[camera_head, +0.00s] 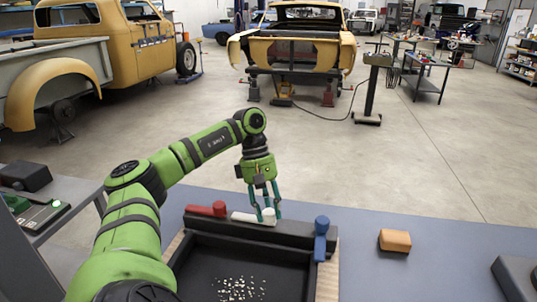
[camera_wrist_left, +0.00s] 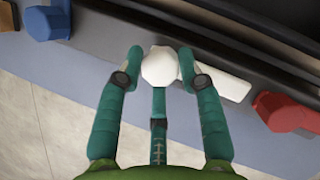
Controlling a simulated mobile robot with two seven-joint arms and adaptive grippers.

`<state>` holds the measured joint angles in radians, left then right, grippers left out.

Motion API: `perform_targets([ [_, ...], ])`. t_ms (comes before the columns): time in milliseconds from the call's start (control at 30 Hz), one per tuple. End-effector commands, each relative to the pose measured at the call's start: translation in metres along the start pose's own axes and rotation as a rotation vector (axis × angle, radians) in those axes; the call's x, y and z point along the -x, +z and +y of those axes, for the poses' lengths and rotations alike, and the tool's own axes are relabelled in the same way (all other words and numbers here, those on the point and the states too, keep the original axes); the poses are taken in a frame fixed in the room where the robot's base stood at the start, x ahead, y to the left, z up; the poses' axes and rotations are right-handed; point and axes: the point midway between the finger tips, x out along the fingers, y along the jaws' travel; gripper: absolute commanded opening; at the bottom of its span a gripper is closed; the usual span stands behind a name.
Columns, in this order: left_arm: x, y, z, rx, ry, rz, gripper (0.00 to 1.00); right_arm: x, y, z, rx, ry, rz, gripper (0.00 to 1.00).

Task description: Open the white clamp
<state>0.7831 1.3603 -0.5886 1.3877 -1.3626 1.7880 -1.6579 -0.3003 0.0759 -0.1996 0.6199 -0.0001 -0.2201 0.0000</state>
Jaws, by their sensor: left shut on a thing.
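The white clamp (camera_head: 242,217) lies along the dark bar at the far edge of a black tray (camera_head: 205,281). In the left wrist view its rounded white end sits between my fingers, and its flat white arm (camera_wrist_left: 230,86) extends to the right along the bar. My left gripper (camera_head: 266,217) reaches down from above with teal fingers and is shut on the rounded end; it also shows in the wrist view (camera_wrist_left: 161,62). The fingers hide part of the clamp in the head view. My right gripper is not in view.
A red clamp (camera_head: 206,210) lies on the bar to the left, and a blue clamp (camera_head: 321,240) stands at its right end. Pale small bits (camera_head: 240,289) lie in the tray. An orange block (camera_head: 395,240) sits on the blue-grey table (camera_head: 440,248), with clear surface around it.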

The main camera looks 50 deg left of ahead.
Motion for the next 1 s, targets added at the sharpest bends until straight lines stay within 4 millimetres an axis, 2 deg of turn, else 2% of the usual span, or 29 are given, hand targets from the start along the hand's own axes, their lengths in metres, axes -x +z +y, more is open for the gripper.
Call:
perform_targets([
  [33, -0.007, 0.004, -0.002, -0.01, -0.022, -0.014, 0.0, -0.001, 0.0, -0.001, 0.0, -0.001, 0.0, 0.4],
  [100, -0.007, 0.004, -0.002, -0.01, -0.023, -0.014, 0.0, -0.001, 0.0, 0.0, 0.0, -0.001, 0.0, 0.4],
  [133, -0.007, 0.004, -0.002, -0.01, -0.023, -0.014, 0.45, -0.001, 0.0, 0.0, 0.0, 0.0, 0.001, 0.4],
  [167, -0.007, 0.003, -0.002, -0.009, -0.023, -0.013, 0.57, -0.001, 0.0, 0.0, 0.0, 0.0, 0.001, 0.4],
  [567, 0.002, 0.002, -0.001, -0.004, -0.008, -0.006, 0.58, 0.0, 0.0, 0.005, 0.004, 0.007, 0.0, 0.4],
  [667, 0.014, 0.002, 0.0, -0.005, -0.005, -0.006, 0.58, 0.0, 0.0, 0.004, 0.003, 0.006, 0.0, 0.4],
  [833, 0.048, 0.004, 0.001, -0.008, -0.004, -0.009, 0.58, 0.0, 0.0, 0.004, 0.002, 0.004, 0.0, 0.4],
  [1000, 0.06, 0.003, 0.0, -0.007, -0.011, -0.006, 0.58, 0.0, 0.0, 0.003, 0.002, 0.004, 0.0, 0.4],
])
